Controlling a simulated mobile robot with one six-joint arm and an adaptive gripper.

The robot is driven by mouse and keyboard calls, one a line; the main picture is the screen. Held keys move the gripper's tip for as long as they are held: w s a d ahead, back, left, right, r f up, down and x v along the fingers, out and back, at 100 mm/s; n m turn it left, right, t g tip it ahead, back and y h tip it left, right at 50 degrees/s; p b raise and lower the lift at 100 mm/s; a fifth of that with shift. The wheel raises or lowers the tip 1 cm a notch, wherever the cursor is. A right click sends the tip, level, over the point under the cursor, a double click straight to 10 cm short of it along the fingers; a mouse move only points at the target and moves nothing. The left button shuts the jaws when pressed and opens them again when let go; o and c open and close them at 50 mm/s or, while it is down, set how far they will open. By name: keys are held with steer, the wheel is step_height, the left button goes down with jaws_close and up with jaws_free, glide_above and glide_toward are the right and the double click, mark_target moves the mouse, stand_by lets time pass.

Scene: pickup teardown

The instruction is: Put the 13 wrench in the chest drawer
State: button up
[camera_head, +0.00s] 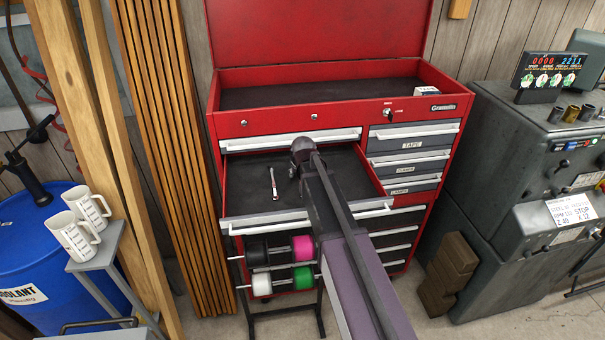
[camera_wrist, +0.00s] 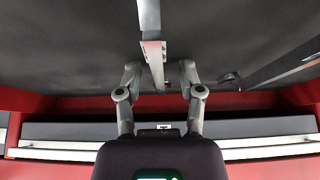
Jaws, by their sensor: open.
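A small slim silver wrench (camera_head: 273,183) lies on the dark liner of the open chest drawer (camera_head: 245,170), left of my gripper. Its size marking is too small to read. My gripper (camera_head: 294,170) is over the drawer, its fingers mostly hidden by my wrist. In the wrist view my gripper (camera_wrist: 158,82) is open, with one finger on each side of a pale silver bar, which looks like the wrench (camera_wrist: 152,48). The bar reaches between the fingertips and stands apart from both fingers.
The red chest (camera_head: 345,75) has its lid raised and an empty-looking top tray with a small white box (camera_head: 428,91). Closed labelled drawers (camera_head: 413,135) are at right. Spools (camera_head: 303,248) hang below the open drawer. A grey machine (camera_head: 520,190) stands right, a blue barrel (camera_head: 35,265) left.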

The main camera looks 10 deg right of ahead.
steer(key=p+v, duration=1)
steer(key=v, duration=0.2)
stand_by(0.4)
stand_by(0.6)
steer(key=shift+s, duration=0.15)
steer(key=s+d+f+g, duration=0.1)
steer(key=s+g, duration=0.2)
steer(key=s, duration=0.8)
steer(key=s+d+f+g, duration=0.1)
steer(key=s+g, duration=0.1)
steer(key=s, duration=1)
steer(key=shift+d+g, duration=0.25)
steer(key=shift+g, duration=0.15)
steer(key=shift+f, duration=0.1)
